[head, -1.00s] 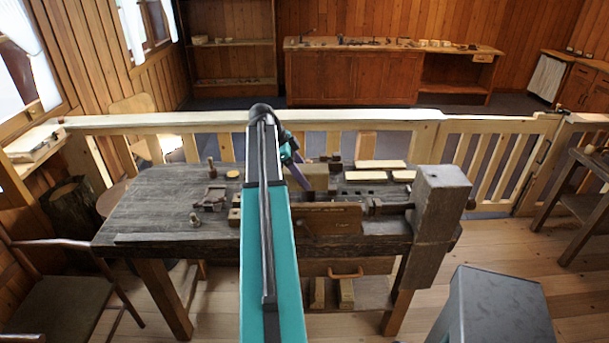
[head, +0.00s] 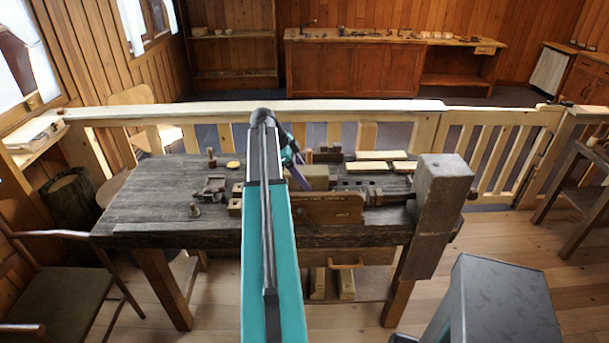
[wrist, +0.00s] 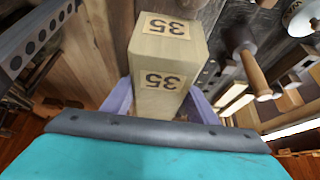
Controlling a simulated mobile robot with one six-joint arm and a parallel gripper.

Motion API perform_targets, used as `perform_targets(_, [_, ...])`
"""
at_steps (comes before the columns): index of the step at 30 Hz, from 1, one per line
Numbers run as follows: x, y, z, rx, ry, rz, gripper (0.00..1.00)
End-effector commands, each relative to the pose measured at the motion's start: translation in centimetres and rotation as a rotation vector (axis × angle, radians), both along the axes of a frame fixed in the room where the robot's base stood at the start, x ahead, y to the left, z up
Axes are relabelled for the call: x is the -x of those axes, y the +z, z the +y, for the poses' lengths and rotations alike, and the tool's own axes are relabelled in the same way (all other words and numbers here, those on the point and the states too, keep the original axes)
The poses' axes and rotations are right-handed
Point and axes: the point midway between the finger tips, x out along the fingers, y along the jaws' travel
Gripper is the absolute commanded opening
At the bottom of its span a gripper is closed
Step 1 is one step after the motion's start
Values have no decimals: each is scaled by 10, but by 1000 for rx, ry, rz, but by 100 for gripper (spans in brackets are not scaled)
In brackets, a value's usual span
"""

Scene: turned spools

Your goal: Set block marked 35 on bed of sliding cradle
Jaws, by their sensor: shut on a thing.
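The block marked 35 (wrist: 160,55) is a pale wooden block with dark "35" labels on two faces in the wrist view. My gripper (wrist: 160,103) has its purple fingers on both sides of it and is shut on it. In the head view my gripper (head: 300,178) is over the workbench, partly hidden by my arm, beside a pale block (head: 319,177) that looks like the held one. Whether it touches anything below cannot be told. A small dark fixture (head: 213,188) left of my arm may be the sliding cradle; I cannot be sure.
The dark workbench (head: 150,205) has a wooden vise board (head: 330,209) and a thick upright post (head: 440,190) at right. Pale slats (head: 374,167) lie at the back. A small peg (head: 195,210) stands at left. A wooden railing (head: 400,107) runs behind.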

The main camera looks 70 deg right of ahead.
Motion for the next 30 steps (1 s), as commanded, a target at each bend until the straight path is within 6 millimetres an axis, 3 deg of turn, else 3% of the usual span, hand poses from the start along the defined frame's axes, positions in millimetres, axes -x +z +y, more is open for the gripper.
perform_targets(30, [1, -54, 0, 0, -1, 1, 21])
